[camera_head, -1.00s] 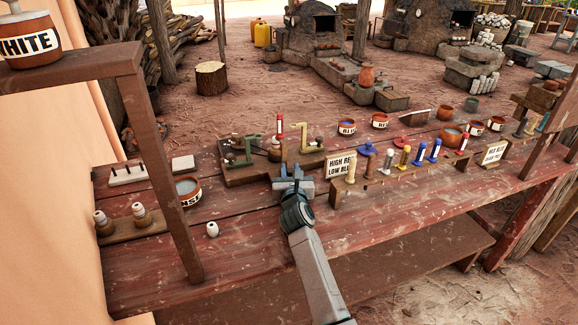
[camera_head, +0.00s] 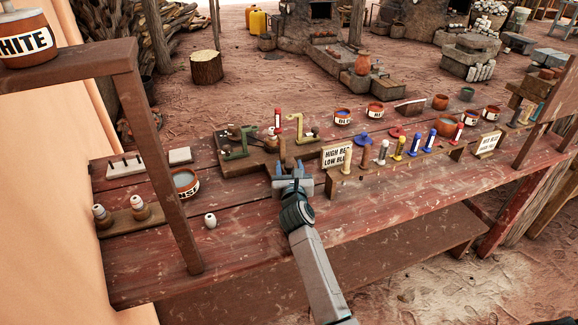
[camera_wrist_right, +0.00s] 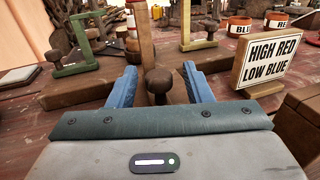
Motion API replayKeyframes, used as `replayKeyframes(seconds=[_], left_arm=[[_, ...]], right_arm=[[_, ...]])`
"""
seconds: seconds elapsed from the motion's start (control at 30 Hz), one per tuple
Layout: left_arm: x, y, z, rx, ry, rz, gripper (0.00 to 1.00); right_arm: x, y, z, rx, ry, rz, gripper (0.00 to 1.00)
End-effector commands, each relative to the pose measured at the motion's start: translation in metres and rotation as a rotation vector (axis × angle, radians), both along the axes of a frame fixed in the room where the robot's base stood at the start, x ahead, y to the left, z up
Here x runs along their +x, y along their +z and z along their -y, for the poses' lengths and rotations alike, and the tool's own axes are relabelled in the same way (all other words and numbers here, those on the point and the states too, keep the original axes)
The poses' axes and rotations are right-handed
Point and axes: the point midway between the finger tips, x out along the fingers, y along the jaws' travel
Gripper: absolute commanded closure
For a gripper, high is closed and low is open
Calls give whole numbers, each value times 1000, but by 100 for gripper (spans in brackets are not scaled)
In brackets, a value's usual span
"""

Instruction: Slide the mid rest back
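A wooden slide with a round knob (camera_wrist_right: 159,82) stands between my right gripper's blue fingers in the right wrist view. A gap shows on both sides of the knob. My right gripper (camera_head: 291,167) is open at the front edge of the wooden board (camera_head: 235,168); it also shows in the right wrist view (camera_wrist_right: 158,90). Behind the knob stands an upright post with a red and white marker (camera_head: 277,118). A green bracket (camera_head: 238,152) is to its left and a yellow bracket (camera_head: 299,136) to its right. I cannot tell which part is the mid rest. My left gripper is out of view.
A "HIGH RED LOW BLUE" sign (camera_head: 337,157) stands close to the right of my gripper. A rack of coloured pegs (camera_head: 400,157) runs further right. A labelled bowl (camera_head: 186,182) and a small white-topped pot (camera_head: 210,220) stand left. The red table's front is mostly clear.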

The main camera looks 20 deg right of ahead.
Motion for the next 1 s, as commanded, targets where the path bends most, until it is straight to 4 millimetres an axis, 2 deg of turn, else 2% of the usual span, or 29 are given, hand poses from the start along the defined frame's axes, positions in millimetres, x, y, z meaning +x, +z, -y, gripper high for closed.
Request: replayKeyframes(seconds=[0.23, 0.37, 0.8, 1.0], left_arm=[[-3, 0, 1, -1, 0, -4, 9], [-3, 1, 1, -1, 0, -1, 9], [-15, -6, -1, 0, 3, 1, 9], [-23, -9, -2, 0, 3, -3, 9]], right_arm=[[1, 3, 0, 0, 0, 5, 55], [-7, 3, -2, 0, 1, 5, 55], [-85, 4, -20, 3, 0, 5, 55], [-103, 4, -24, 2, 0, 6, 55]])
